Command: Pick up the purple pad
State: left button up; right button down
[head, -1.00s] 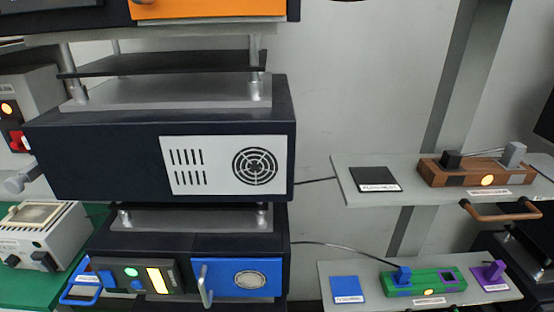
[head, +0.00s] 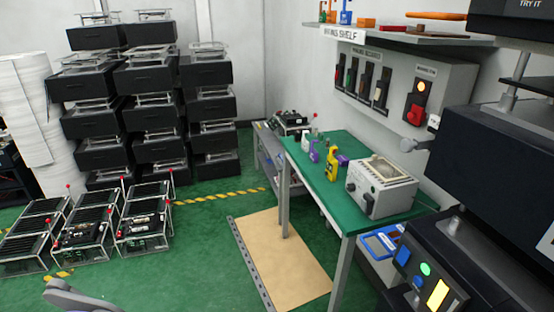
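I cannot make out a purple pad in the head view now. A small purple object (head: 314,150) stands on the green-topped table (head: 340,212), beside a yellow object (head: 332,162). It is too small to tell exactly what it is. A grey part of my own arm shows at the bottom left edge, but neither gripper is in view.
A grey box device (head: 381,186) sits on the table's near end. Black machines (head: 507,170) stand close on the right. Stacked black units (head: 150,90) and low racks (head: 143,215) fill the left. A tan mat (head: 283,262) lies on open green floor.

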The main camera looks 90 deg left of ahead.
aim_at(344, 161)
jog(key=u, duration=2.6)
jog(key=i+j+z, duration=0.1)
jog(key=i+j, duration=0.2)
jog(key=i+j+z, duration=0.1)
jog(key=i+j, duration=0.25)
jog(key=i+j+z, duration=0.1)
jog(key=i+j, duration=0.25)
jog(key=i+j+z, duration=0.15)
jog(key=i+j, duration=0.2)
jog(key=i+j+z, duration=0.1)
jog(key=i+j, duration=0.2)
jog(key=j, duration=0.15)
jog(key=i+j+z, duration=0.1)
jog(key=i+j, duration=0.2)
jog(key=j, duration=0.15)
jog(key=i+j+z, duration=0.1)
jog(key=i+j, duration=0.15)
jog(key=j, duration=0.2)
jog(key=i+j+z, duration=0.1)
jog(key=i+j, duration=0.15)
jog(key=j, duration=0.25)
jog(key=i+l, duration=0.4)
